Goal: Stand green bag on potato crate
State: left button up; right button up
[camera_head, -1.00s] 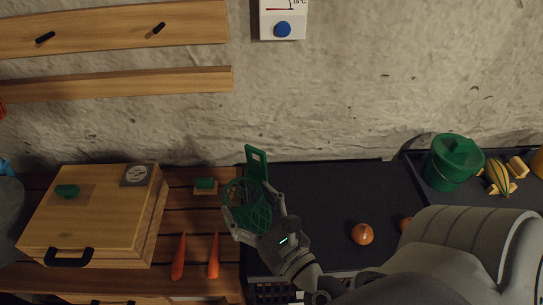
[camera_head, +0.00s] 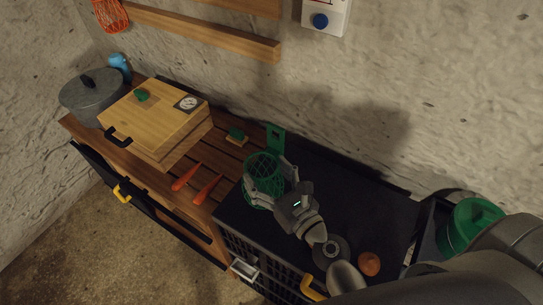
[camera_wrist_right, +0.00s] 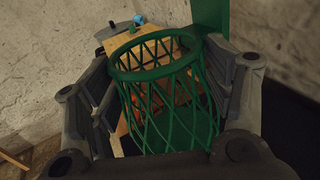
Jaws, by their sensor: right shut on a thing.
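The green bag (camera_head: 262,182) is a mesh net with a round open rim and a flat green tab standing up behind it. My right gripper (camera_head: 270,186) is shut on the bag, with a finger on either side of it. In the right wrist view the bag (camera_wrist_right: 165,95) hangs upright between the fingers, its rim facing up. A black lattice-sided unit with a flat dark top (camera_head: 340,205) is below and right of the bag; it looks like the potato crate. The bag is over its left end; I cannot tell whether its base touches. My left gripper is not in view.
A wooden box (camera_head: 160,118) with a gauge and a grey pot (camera_head: 95,95) stand at the left. Two carrots (camera_head: 207,190) and a green-topped brush (camera_head: 237,136) lie near the bag. An onion (camera_head: 369,264) and a green bucket (camera_head: 470,226) are at the right.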

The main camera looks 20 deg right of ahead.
jog(key=shift+w+a+r, duration=0.2)
jog(key=shift+w+a, duration=0.05)
jog(key=shift+w, duration=0.2)
jog(key=shift+w+a+f+y, duration=0.15)
jog(key=shift+a+y, duration=0.05)
jog(key=shift+y, duration=0.1)
jog(key=shift+w+a, duration=0.1)
jog(key=shift+a, duration=0.15)
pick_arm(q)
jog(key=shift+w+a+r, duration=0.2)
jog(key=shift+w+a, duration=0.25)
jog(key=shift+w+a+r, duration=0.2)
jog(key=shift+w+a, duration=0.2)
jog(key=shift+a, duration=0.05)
pick_arm(e)
jog(key=shift+d, duration=0.1)
